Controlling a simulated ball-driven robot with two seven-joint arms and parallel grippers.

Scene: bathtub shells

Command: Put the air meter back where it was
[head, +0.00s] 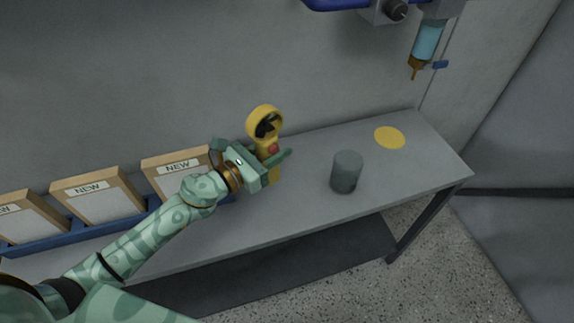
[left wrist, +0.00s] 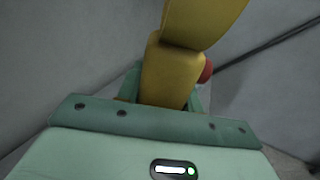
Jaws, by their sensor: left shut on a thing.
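The air meter is yellow, with a round ring head (head: 265,121) holding a dark fan and a red button on its body. My left gripper (head: 271,168) is shut on its handle and holds it upright near the back of the grey bench (head: 290,205). I cannot tell whether its lower end touches the bench. In the left wrist view the yellow air meter (left wrist: 172,72) stands between the fingers, its red button at the right side. A flat yellow disc (head: 390,137) lies at the bench's right end. My right gripper is not in view.
A dark grey cylinder (head: 346,172) stands on the bench between the air meter and the yellow disc. Framed panels marked NEW (head: 98,195) stand in a blue rack at the left. A blue-filled dispenser (head: 427,42) hangs above the bench's right end.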

